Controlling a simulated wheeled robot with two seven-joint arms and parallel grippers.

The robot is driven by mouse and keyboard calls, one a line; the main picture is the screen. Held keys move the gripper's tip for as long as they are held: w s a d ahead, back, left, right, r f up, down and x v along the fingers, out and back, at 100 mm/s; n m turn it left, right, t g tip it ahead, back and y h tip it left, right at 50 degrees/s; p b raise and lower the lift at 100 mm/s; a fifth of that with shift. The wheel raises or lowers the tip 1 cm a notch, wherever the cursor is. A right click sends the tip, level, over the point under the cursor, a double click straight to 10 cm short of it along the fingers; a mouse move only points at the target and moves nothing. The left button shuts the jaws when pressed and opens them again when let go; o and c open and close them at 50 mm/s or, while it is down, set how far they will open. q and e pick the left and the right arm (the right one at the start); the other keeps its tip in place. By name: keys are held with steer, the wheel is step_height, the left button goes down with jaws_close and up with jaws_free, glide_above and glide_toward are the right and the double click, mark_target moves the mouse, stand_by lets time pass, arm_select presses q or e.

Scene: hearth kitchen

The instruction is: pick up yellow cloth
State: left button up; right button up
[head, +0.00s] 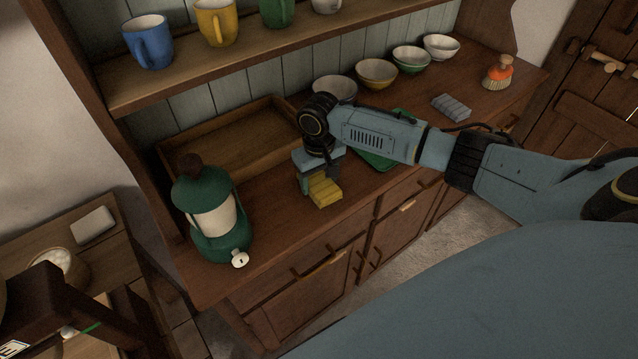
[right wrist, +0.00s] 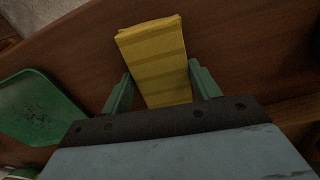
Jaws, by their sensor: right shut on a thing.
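The yellow cloth (head: 325,191) is a folded, striped block at the front of the wooden counter, between the green lantern and the green tray. It also shows in the right wrist view (right wrist: 155,58), with its near end between the two green fingers. My right gripper (head: 320,183) points down over the cloth and is shut on it (right wrist: 160,92). I cannot tell whether the cloth is lifted or still touches the counter. My left gripper is not in view.
A green lantern (head: 211,222) stands left, beside a wooden tray (head: 240,150). A green tray (head: 378,160) lies partly behind my right arm. Mugs (head: 216,22) stand on the shelf above.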

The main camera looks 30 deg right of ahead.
mark_target(319, 181)
steer(key=shift+r, duration=0.1)
steer(key=shift+c, duration=0.2)
step_height(319, 181, up, 10)
steer(key=p, duration=0.1)
stand_by(0.3)
